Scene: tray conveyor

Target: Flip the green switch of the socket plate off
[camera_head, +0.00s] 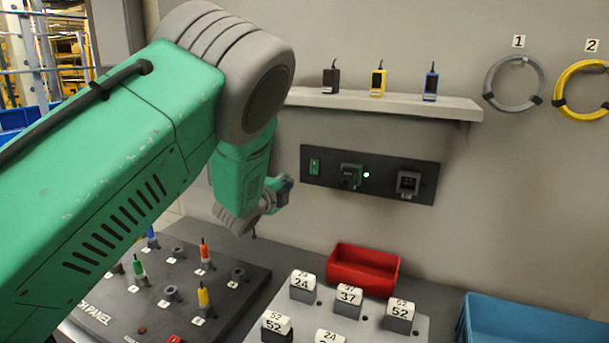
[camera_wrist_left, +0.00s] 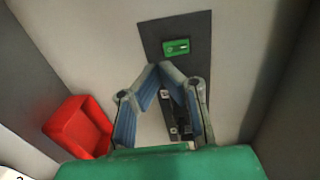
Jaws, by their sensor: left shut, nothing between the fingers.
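The dark socket plate (camera_head: 425,193) is fixed to the grey wall below the shelf. Its green switch (camera_head: 314,166) is at the plate's left end. In the left wrist view the green switch (camera_wrist_left: 177,46) lies just beyond the fingertips, with the plate (camera_wrist_left: 200,22) around it. My left gripper (camera_head: 286,187) is in front of the wall, left of the plate and slightly lower than the switch. Its fingertips (camera_wrist_left: 160,66) come together, empty, and appear apart from the switch. A green light (camera_head: 366,175) glows mid-plate. My right gripper is not in view.
A shelf (camera_head: 385,100) with three small devices is above the plate. Below are a red bin (camera_head: 364,269), a board with numbered blocks (camera_head: 420,328), a dark peg board (camera_head: 250,285) and a blue bin (camera_head: 530,318). Cable rings hang at right.

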